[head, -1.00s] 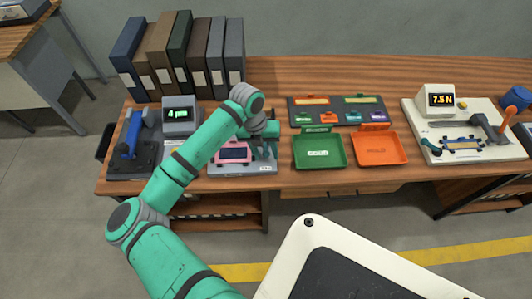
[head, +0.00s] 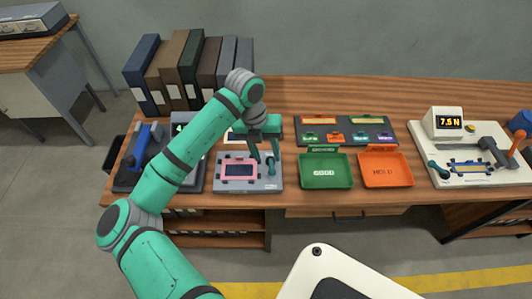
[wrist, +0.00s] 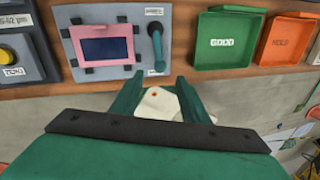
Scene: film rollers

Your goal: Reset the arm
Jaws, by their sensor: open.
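My green arm reaches over the left part of the wooden bench. My gripper (head: 264,151) is above the grey fixture plate (head: 262,184), near its lever handle. In the wrist view my gripper (wrist: 158,82) shows two green fingers spread apart with nothing between them. A pink-framed part with a dark screen (head: 239,171) lies on the fixture plate, left of the fingers. It also shows in the wrist view (wrist: 103,47), beside the lever (wrist: 157,45).
A green tray (head: 326,183) and an orange tray (head: 386,182) stand to the right. Behind them is a dark board with coloured tags (head: 345,130). A tester reading 7.5 N (head: 448,122) is at far right. Binders (head: 189,70) stand at the back left.

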